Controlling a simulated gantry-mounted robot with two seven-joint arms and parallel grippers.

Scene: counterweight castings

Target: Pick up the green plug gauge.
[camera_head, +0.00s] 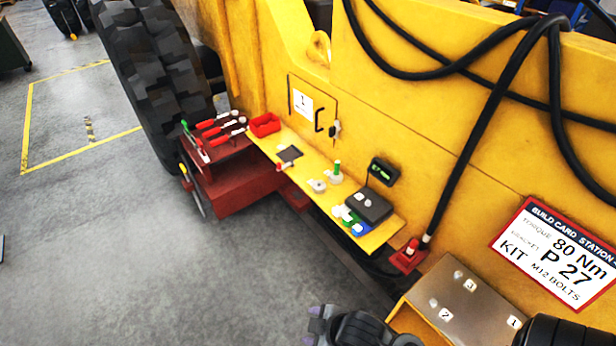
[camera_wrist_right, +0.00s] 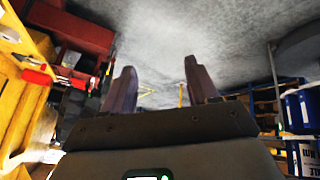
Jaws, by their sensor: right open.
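A green plug gauge (camera_head: 337,168) stands upright on the yellow shelf (camera_head: 298,157), its green part on top and a pale grey base below. My right gripper (camera_head: 314,325) is at the bottom of the head view, well below the shelf and away from the gauge. In the right wrist view its two purple-grey fingers (camera_wrist_right: 160,68) are spread apart with nothing between them. I cannot make out the gauge in that view. My left gripper is not in view.
Near the gauge are a grey round part (camera_head: 318,186) and a dark box (camera_head: 369,208) with small pieces beside it. A small black display (camera_head: 383,171) stands behind. A red bin (camera_head: 265,125) is at the far shelf end. Open floor (camera_head: 110,250) lies left.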

